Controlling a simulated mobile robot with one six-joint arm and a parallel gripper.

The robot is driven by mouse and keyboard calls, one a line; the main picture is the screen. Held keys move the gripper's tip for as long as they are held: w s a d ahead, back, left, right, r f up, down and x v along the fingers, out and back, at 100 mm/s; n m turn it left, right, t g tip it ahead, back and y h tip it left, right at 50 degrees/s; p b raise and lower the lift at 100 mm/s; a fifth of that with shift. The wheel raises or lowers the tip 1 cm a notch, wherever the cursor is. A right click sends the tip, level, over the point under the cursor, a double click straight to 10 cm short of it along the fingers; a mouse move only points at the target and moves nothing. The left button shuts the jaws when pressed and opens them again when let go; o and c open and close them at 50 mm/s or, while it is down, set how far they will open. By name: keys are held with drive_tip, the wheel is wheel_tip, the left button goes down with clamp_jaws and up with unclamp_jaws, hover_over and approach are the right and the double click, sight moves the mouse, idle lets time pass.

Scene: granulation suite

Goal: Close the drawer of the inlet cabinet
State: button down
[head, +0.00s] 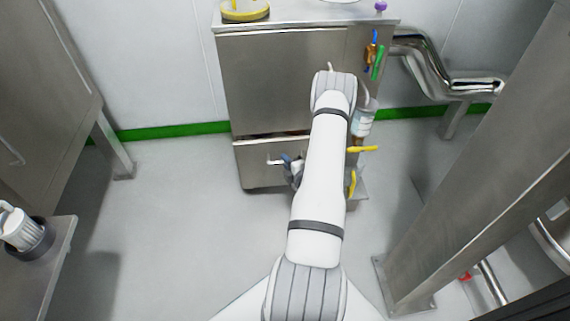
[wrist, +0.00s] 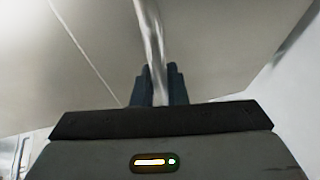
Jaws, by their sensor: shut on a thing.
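The inlet cabinet (head: 285,75) is a steel box against the back wall. Its drawer (head: 262,172) is low on the front, and a dark gap along its top edge shows it a little open. The drawer handle (head: 273,162) is a metal bar. My gripper (head: 287,159) is at this handle, partly hidden behind my white arm. In the wrist view, the dark fingers of my gripper (wrist: 159,86) are shut on the shiny handle bar (wrist: 152,42). The drawer's right part is hidden by my arm.
A yellow-rimmed item (head: 245,11) and a purple knob (head: 380,7) are on the cabinet top. Yellow handles (head: 362,149) and a bottle (head: 364,120) are just right of my arm. A steel column (head: 480,160) stands at right. Floor at left is clear.

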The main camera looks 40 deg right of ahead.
drive_tip(key=w+d, duration=0.1)
drive_tip(key=w+d+b, duration=0.1)
drive_tip(key=w, duration=0.1)
drive_tip(key=shift+w+d+r, duration=0.1)
drive_tip(key=shift+w, duration=0.05)
drive_tip(key=c, duration=1.5)
unclamp_jaws()
drive_tip(key=shift+o, duration=0.2)
drive_tip(key=p+v, duration=0.2)
drive_tip(key=v, duration=0.5)
drive_tip(key=shift+s, duration=0.4)
